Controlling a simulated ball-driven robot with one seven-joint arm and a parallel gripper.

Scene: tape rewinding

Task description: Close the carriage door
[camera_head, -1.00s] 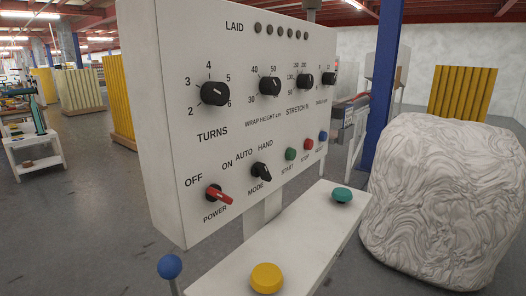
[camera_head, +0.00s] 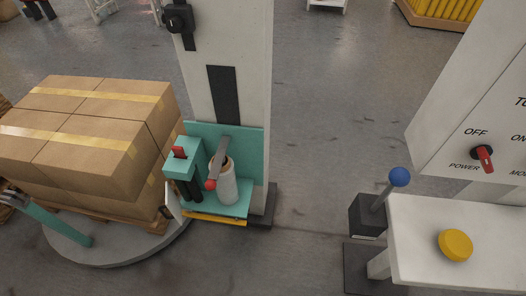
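The teal carriage (camera_head: 254,145) sits low on the front of a pale column (camera_head: 232,95). A white film roll (camera_head: 228,186) stands upright on its base, with a grey lever (camera_head: 221,152) ending in a red knob beside it. At the carriage's left is a teal block, seemingly the carriage door (camera_head: 181,166), with a red latch on top and dark upright rollers under it. It appears to stand out from the back plate, apart from the roll; I cannot tell its exact angle.
Stacked boxes (camera_head: 80,125) stand on a pallet on the round turntable (camera_head: 130,250), close left of the carriage. A teal bar (camera_head: 58,224) lies at the turntable's left. At right are a control panel (camera_head: 450,120), a blue-knobbed lever (camera_head: 399,177) and a yellow button (camera_head: 455,245). Floor between is clear.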

